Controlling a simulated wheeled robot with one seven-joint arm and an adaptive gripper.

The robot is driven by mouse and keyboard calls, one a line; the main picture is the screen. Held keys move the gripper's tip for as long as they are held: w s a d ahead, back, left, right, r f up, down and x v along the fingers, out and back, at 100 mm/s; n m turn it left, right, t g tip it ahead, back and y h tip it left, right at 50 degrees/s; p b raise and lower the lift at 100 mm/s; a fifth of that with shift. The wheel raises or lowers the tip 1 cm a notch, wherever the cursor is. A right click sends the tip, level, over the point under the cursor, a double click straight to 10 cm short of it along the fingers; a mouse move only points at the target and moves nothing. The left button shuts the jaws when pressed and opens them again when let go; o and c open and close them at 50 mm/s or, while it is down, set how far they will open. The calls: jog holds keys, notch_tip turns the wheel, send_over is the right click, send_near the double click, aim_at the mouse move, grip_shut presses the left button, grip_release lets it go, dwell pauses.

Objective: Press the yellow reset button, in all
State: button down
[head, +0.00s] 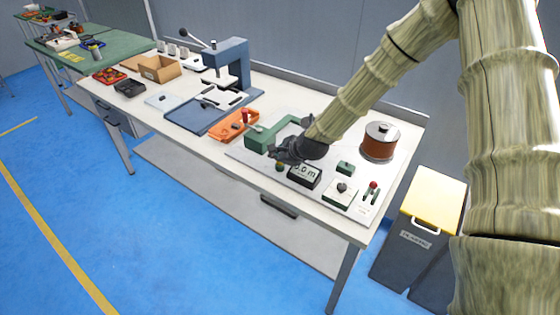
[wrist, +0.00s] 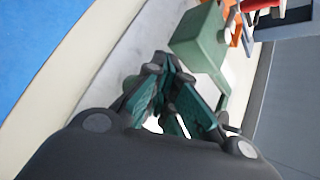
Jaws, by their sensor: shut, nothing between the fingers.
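My gripper (head: 277,151) is shut and empty, low over the coil winder at the right part of the white bench. In the wrist view my gripper (wrist: 163,62) has its fingertips together over the pale base plate, close to the winder's green block. A small yellowish-green round thing (head: 280,167) shows just below the gripper in the head view, left of the counter display (head: 304,174). It may be the yellow reset button, but it is too small to be sure. I cannot tell whether the gripper touches it. No yellow button is visible in the wrist view.
The green winder body (head: 262,139) stands behind the gripper, and a copper wire spool (head: 379,142) is to its right. An orange tray (head: 228,133) is to the left.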

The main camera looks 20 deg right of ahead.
aim_at(277, 163)
jog(key=shift+r, duration=0.15)
jog(key=shift+r+p, duration=0.6)
jog(key=shift+r, duration=0.2)
notch_tip(277, 163, up, 5)
jog(key=p, duration=0.3)
dwell(0.4)
dwell(0.7)
